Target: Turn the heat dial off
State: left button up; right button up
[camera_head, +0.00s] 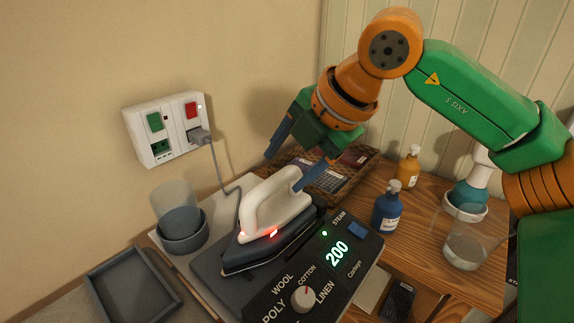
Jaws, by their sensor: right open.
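The heat dial (304,296) is a round pale knob with a red mark, on the dark control panel (335,275) near the bottom of the head view. POLY, WOOL, COTTON and LINEN are printed around it. My left gripper is out of view.
A wall socket (166,128) holds the plug of a grey cord running to the iron. A clear cup (178,215) and grey tray (130,290) stand left. A woven basket (345,190), amber bottle (407,168), blue bottle (388,208) and glass container (465,245) stand right.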

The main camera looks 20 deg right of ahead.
aim_at(303, 299)
jog(key=k, duration=1)
